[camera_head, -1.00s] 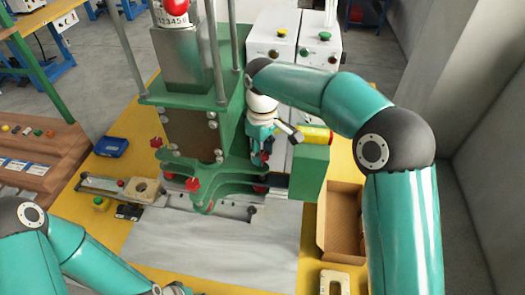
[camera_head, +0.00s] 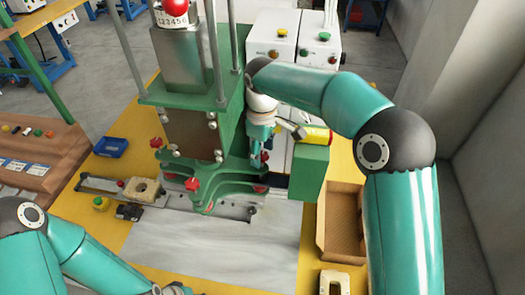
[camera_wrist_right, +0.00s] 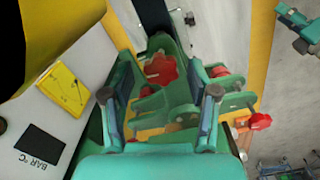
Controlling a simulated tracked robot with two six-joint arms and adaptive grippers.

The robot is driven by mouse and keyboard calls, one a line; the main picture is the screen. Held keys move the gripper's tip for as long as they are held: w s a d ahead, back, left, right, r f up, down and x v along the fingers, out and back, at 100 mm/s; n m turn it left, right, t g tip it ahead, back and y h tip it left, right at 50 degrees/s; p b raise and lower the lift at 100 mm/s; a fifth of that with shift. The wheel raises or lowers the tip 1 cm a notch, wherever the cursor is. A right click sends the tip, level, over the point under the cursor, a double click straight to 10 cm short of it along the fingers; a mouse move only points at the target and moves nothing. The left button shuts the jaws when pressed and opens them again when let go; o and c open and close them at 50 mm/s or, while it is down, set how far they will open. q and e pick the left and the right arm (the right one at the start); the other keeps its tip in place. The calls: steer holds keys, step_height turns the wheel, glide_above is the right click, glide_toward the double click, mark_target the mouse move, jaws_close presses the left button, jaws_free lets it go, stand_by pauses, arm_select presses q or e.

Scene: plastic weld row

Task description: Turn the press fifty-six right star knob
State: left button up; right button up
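The green press (camera_head: 238,75) stands in the middle of the head view, with red star knobs at its left (camera_head: 156,142) and front (camera_head: 193,184). A third red knob low on the right side is mostly hidden by green plates. My right gripper (camera_head: 261,153) points down beside the press's right side. In the right wrist view my gripper (camera_wrist_right: 160,95) is open, its two fingers apart. A red star knob (camera_wrist_right: 161,69) shows in the gap between them, farther ahead, and does not look gripped.
A yellow-capped cylinder (camera_head: 316,134) and a green box (camera_head: 308,170) are close to the right of my right gripper. An open cardboard box (camera_head: 341,235) lies farther right. Another red knob (camera_wrist_right: 260,121) shows at the right in the wrist view. The grey sheet (camera_head: 215,250) in front is clear.

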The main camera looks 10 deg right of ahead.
stand_by(0.3)
step_height(320, 180, up, 12)
stand_by(0.5)
steer(key=shift+f, duration=0.15)
step_height(320, 180, up, 5)
steer(key=m, duration=0.9)
glide_above(264, 156)
steer(key=f, duration=1.7)
steer(key=shift+w+a, duration=0.2)
